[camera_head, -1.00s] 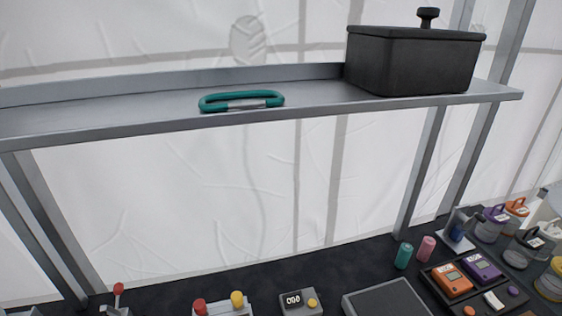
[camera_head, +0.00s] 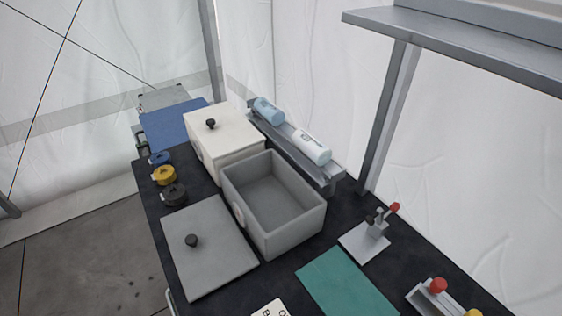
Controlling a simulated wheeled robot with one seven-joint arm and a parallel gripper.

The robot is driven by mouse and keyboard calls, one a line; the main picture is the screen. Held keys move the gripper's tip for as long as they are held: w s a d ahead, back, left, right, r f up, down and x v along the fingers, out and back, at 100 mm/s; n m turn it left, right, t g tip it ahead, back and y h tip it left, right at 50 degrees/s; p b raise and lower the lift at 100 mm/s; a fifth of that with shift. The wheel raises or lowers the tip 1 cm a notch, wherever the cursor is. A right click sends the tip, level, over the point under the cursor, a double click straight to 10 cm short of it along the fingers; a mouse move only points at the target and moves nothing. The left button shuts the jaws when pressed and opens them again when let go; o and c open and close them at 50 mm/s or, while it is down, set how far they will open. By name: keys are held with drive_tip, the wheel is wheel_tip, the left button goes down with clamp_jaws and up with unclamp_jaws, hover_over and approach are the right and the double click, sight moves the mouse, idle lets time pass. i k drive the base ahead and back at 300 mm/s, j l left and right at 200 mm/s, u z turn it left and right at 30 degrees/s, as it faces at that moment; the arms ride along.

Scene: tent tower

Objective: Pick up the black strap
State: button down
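The black strap (camera_head: 174,194) is a small rolled coil lying on the dark table near its left edge. A yellow rolled strap (camera_head: 164,175) and a blue one (camera_head: 159,158) lie behind it in a row. A grey lid (camera_head: 208,250) with a black knob lies flat in front of and to the right of the black strap. My gripper is not in view.
An open, empty grey box (camera_head: 310,213) stands right of the straps. A closed white box (camera_head: 213,140) is behind it. A rail with two bottles (camera_head: 311,147), a red-knobbed lever (camera_head: 377,228), a teal mat (camera_head: 345,283) and a shelf (camera_head: 460,50) are to the right.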

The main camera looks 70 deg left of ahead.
sight(174, 194)
drive_tip(key=u, duration=2.3)
drive_tip(key=i+j+z, duration=0.1)
drive_tip(key=j+z, duration=0.2)
drive_tip(key=z, duration=0.2)
drive_tip(key=i+j+z, duration=0.1)
drive_tip(key=j+z, duration=0.25)
drive_tip(key=z, duration=0.15)
drive_tip(key=j+z, duration=0.3)
drive_tip(key=j, duration=1.9)
drive_tip(key=k, duration=0.05)
